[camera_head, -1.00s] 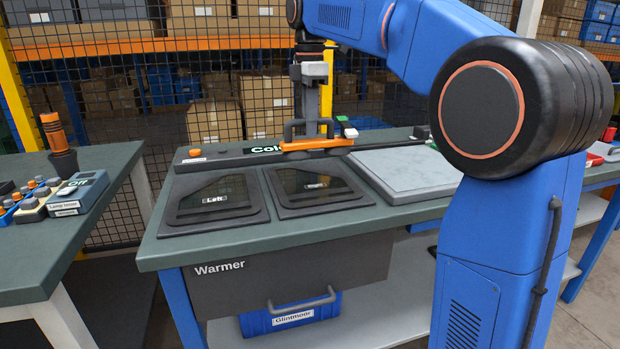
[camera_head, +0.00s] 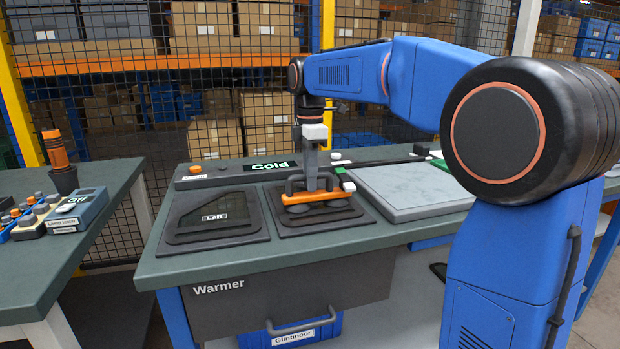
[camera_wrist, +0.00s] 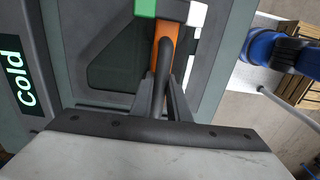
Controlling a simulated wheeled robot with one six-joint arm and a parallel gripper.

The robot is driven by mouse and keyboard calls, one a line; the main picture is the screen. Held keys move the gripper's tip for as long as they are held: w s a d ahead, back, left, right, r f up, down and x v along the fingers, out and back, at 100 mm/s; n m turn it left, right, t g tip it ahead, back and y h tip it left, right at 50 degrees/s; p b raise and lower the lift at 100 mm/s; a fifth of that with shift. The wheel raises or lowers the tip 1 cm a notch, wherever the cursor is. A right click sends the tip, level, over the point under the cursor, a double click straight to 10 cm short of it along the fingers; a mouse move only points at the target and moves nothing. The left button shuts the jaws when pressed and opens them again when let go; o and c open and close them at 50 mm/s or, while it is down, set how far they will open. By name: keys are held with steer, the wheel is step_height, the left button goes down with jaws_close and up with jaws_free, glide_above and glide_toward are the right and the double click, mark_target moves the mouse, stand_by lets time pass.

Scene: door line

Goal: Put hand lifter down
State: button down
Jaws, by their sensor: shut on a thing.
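The hand lifter (camera_head: 318,197) is an orange bar with grey suction cups beneath and a dark handle on top. My gripper (camera_head: 311,181) is shut on its handle, above the right of two dark-framed glass panels on the bench. In the head view the cups are at or just over the right panel (camera_head: 345,214); I cannot tell whether they touch it. In the wrist view the lifter's orange body (camera_wrist: 166,45) and dark handle lie between my gripper's fingers (camera_wrist: 165,100), with a green block at its end. The lifter hides part of the right panel.
The left panel (camera_head: 190,235) carries a "Left" label. A pale slab (camera_head: 405,190) lies to the right. A strip with a "Cold" sign (camera_head: 270,166) runs behind. A drawer marked "Warmer" (camera_head: 290,299) is below. A lamp tester (camera_head: 78,211) stands on the left bench.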

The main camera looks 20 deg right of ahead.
steer(key=c, duration=1.7)
jaws_free()
steer(key=shift+f, duration=0.1)
step_height(320, 180, up, 12)
steer(key=shift+r, duration=0.1)
steer(key=s+d+f+m+t, duration=0.1)
steer(key=s+d+f+m, duration=0.1)
steer(key=s+f+m, duration=0.55)
steer(key=s+d+f+m+t, duration=0.1)
steer(key=s+d+f+m, duration=0.2)
steer(key=s, duration=0.8)
steer(key=s+f+m+t, duration=0.1)
steer(key=s+f+m, duration=0.1)
steer(key=s+f, duration=0.3)
steer(key=s+d+f+m+t, duration=0.1)
steer(key=s+f+m, duration=0.2)
steer(key=s+f, duration=0.2)
steer(key=s+d+f+m, duration=0.1)
steer(key=s+f+m, duration=0.1)
steer(key=s+f, duration=0.3)
step_height(320, 180, down, 4)
steer(key=shift+f+m+t, duration=0.25)
steer(key=shift+t, duration=0.15)
